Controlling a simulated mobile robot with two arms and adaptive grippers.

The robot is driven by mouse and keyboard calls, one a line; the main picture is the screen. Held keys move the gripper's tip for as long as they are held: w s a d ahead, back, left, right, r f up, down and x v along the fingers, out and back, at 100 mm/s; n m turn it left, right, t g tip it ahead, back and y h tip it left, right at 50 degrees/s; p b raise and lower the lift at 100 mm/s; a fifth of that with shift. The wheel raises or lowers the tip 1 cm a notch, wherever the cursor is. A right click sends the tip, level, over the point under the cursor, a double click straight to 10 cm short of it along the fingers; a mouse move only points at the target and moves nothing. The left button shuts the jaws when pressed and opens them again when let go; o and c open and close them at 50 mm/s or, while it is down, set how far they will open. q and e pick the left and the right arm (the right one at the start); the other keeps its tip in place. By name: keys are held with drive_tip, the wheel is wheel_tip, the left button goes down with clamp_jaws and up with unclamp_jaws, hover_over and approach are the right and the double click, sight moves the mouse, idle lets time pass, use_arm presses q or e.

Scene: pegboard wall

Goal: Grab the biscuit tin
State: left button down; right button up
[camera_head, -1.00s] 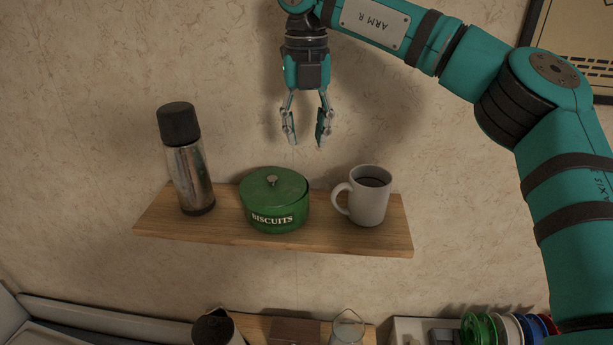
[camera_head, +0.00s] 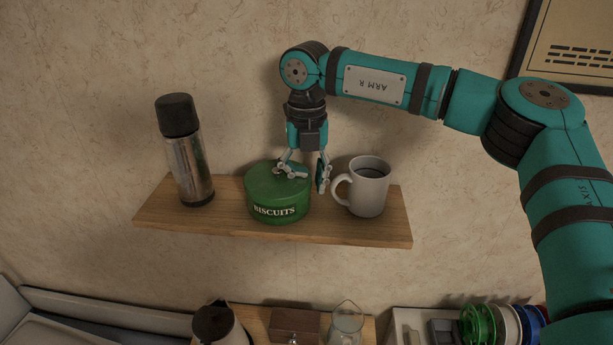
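The green biscuit tin (camera_head: 279,203) with "BISCUITS" on its front stands upright on a wooden wall shelf (camera_head: 230,225), its lid on. My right gripper (camera_head: 304,180) points down at the tin's right side, with its fingers apart. The left finger is over the lid and hides part of its top. The right finger is beside the tin's right edge, in the gap before the mug. I cannot tell whether either finger touches the tin. My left gripper is out of view.
A grey mug (camera_head: 369,190) with dark liquid stands close to the right of the tin, its handle towards it. A steel flask (camera_head: 190,170) with a black cap stands left. Below the shelf are a dark jug (camera_head: 215,325), a glass pitcher (camera_head: 346,322) and coloured spools (camera_head: 480,327).

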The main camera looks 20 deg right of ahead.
drive_tip(key=shift+a, duration=0.1)
drive_tip(key=c, duration=0.7)
drive_tip(key=shift+s+d, duration=0.1)
drive_tip(key=shift+d, duration=0.1)
